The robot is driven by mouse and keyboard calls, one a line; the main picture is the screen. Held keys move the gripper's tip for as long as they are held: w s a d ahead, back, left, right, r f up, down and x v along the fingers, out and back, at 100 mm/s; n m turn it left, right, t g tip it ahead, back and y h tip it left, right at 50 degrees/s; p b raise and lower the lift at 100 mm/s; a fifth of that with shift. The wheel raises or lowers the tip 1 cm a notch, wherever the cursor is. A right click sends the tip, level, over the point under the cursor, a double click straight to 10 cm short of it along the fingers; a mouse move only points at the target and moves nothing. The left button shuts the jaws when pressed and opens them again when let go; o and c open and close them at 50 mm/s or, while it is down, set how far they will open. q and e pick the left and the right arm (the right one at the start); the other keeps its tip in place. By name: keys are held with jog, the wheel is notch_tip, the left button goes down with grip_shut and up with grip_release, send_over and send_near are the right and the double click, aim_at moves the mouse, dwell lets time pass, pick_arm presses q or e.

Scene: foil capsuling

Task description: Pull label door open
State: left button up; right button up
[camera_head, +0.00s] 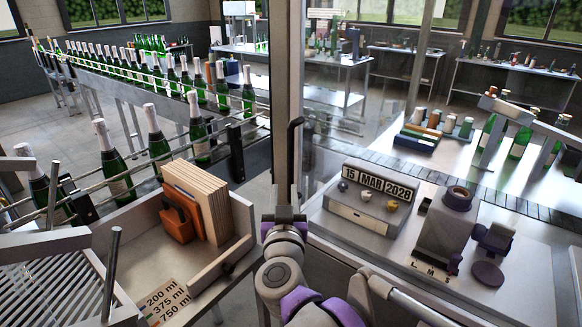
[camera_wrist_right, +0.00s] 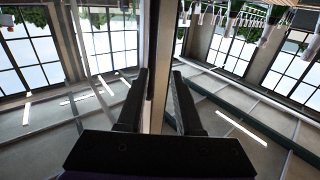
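The label door is a clear glass panel (camera_head: 345,130) on the right, beside a grey upright post (camera_head: 287,70). My right gripper (camera_head: 295,150) points up at the post, near the panel's left edge. A dark hook-shaped part shows there; I cannot tell whether it is a handle or a finger. In the right wrist view the two black fingers (camera_wrist_right: 158,85) stand apart, with the upright (camera_wrist_right: 160,45) between or just beyond them. Contact is not clear. My left gripper is not in view.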

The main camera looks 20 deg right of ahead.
aim_at(291, 168)
jog(key=shift+m+h, duration=0.5)
jog(key=shift+h, duration=0.1)
jog(key=x, duration=0.3)
jog(key=p+x, duration=0.1)
jog(key=x, duration=0.3)
jog(key=p+x, duration=0.1)
jog(key=x, duration=0.3)
jog(key=shift+w+d+f, duration=0.1)
jog(key=shift+d+f, duration=0.1)
jog(key=shift+d, duration=0.25)
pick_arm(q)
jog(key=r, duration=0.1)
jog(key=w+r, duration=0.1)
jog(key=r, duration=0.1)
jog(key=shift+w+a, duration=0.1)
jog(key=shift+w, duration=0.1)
pick_arm(e)
grip_shut()
